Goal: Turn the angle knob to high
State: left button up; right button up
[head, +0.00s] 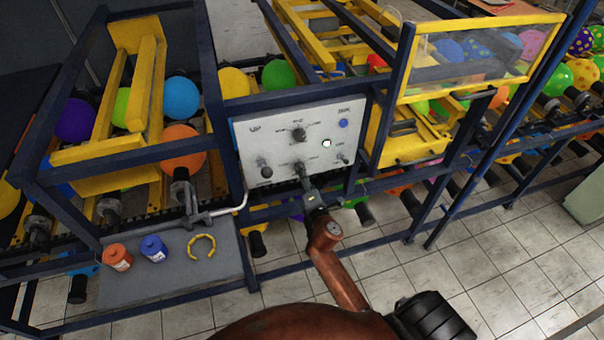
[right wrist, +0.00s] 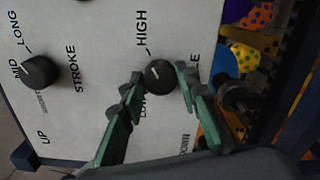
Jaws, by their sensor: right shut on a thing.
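The grey control panel (head: 275,150) is in the middle of the head view. The angle knob (right wrist: 160,75) is a round black knob low on it, with HIGH and LOW printed on opposite sides. Its label is partly hidden, with only the end letters showing. My right gripper (head: 302,176) reaches up to the panel from below. In the right wrist view its green fingers (right wrist: 158,84) stand on either side of the angle knob, shut on it. Which way the knob points is hard to tell. My left gripper is not in view.
The stroke knob (head: 299,135) sits just above on the panel. A lever (head: 264,168) is at lower left and a blue button (head: 343,123) at upper right. An orange jar (head: 117,257), a blue jar (head: 153,248) and a yellow ring (head: 202,247) are on a shelf.

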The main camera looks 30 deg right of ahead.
jog(key=o, duration=1.2)
jog(key=shift+c, duration=0.2)
jog(key=shift+s, duration=0.15)
jog(key=v, duration=1.1)
jog(key=shift+s+a, duration=0.2)
jog(key=shift+s, duration=0.15)
